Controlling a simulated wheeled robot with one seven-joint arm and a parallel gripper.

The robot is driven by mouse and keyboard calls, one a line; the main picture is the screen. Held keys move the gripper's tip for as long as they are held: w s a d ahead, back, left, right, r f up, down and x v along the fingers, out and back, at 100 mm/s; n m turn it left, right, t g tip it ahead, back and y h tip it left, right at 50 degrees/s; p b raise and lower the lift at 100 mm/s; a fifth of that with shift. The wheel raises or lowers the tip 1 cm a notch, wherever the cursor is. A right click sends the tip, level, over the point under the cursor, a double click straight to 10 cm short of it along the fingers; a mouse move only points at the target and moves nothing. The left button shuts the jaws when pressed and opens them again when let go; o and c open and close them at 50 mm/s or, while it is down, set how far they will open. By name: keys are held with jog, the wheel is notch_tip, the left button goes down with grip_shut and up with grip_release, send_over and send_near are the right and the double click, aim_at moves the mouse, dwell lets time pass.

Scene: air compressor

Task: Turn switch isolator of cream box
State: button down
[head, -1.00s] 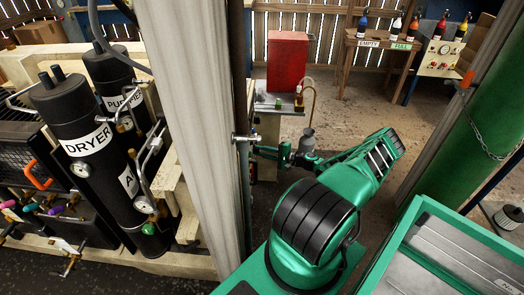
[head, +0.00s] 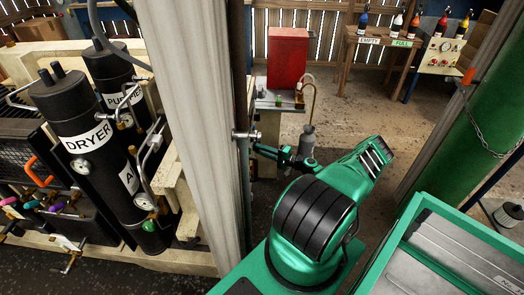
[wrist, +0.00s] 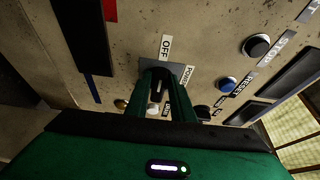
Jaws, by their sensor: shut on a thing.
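The cream box (wrist: 205,35) fills most of the wrist view, with a scuffed front. Its switch isolator (wrist: 157,82) sits near the middle, just by an OFF label and beside a POWER label. My gripper (wrist: 168,80) reaches to it with its two dark green fingers, which are shut on the switch's knob. The fingers hide much of the knob, so its exact angle is hard to tell. In the head view my gripper (head: 256,148) is at the edge of a pale post, which hides the box front there.
A black STOP button (wrist: 256,46) and a blue RESET button (wrist: 228,84) are to the right of the switch. The post (head: 195,120) stands close left of my gripper. A red box (head: 287,58) is behind. Open floor lies right of it.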

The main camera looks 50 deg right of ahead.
jog(key=shift+w+a+f, duration=0.15)
jog(key=shift+a+f, duration=0.05)
jog(key=shift+a, duration=0.1)
jog(key=c, duration=1.6)
grip_release()
jog(key=shift+c, duration=0.2)
jog(key=shift+d+r, duration=0.1)
jog(key=v, duration=1.1)
jog(key=shift+w, duration=0.1)
